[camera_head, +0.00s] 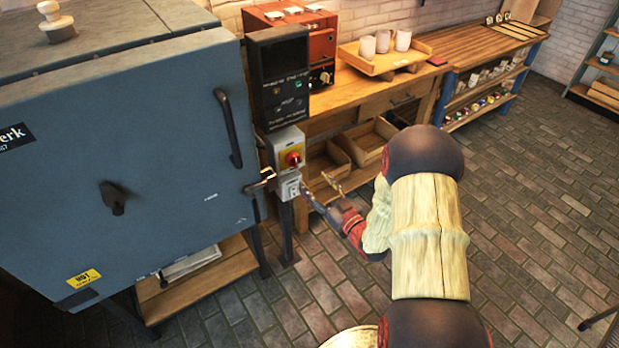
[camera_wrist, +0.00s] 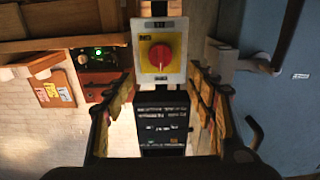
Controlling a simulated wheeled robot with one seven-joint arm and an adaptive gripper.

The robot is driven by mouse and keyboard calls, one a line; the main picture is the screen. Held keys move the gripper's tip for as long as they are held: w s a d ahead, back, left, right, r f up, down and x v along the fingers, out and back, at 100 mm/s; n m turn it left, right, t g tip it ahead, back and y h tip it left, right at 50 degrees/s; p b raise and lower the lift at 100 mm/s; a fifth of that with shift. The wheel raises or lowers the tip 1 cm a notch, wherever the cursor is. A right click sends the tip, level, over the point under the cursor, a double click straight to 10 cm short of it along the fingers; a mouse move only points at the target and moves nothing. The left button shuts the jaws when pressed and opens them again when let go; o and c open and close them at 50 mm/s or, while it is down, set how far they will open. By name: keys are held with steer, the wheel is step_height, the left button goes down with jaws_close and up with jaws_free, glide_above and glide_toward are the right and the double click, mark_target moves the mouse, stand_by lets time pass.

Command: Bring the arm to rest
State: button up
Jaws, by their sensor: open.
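My gripper (camera_head: 318,188) is open and empty at the end of my arm, low in front of the switch box. The grey switch box (camera_head: 285,152) has a red rotary knob (camera_head: 292,159) on a yellow plate. In the wrist view my gripper (camera_wrist: 160,80) has its two fingers spread wide, with the red knob (camera_wrist: 160,56) visible between them, upside down. The fingers appear apart from the box; the exact gap cannot be told. My arm reaches in from the lower right of the head view.
A big blue kiln (camera_head: 150,170) with a black handle (camera_head: 228,130) and a latch (camera_head: 259,181) stands close left. A black control panel (camera_head: 278,75) is above the switch box. A wooden bench (camera_head: 350,95) carries a tray of cups. Brick floor (camera_head: 540,200) is open at right.

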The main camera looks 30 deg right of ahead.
steer(key=shift+s, duration=0.25)
stand_by(0.3)
